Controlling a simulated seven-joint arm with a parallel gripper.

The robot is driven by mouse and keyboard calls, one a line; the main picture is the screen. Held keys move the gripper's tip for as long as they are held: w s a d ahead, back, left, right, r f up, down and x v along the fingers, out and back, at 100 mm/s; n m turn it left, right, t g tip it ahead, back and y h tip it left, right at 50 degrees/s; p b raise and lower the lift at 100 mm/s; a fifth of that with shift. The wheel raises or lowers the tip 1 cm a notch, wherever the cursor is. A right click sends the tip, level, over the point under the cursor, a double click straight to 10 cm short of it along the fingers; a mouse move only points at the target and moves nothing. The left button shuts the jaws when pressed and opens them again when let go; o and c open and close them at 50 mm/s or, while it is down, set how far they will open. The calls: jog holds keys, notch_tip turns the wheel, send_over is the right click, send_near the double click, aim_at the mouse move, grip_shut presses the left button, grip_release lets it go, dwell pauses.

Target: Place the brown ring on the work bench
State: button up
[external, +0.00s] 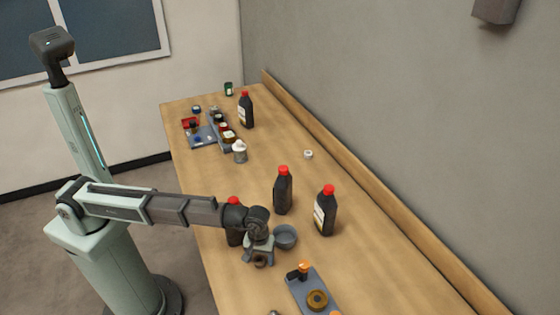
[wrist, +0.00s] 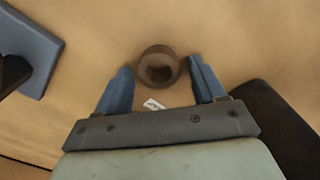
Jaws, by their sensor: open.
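The brown ring (wrist: 158,53) rests on the bare wood of the work bench (wrist: 235,30), its opening facing up, in the wrist view. My gripper (wrist: 160,66) is open, one blue finger on each side of the ring. Gaps show between ring and fingers, and nothing is gripped. In the external view the ring (external: 260,263) is small and partly hidden under my gripper (external: 258,257), which is low over the work bench (external: 270,140).
Small parts crowd the bench's far end.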

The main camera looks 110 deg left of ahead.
jog(key=shift+r, duration=0.1)
notch_tip(320, 180, up, 12)
dwell(0.7)
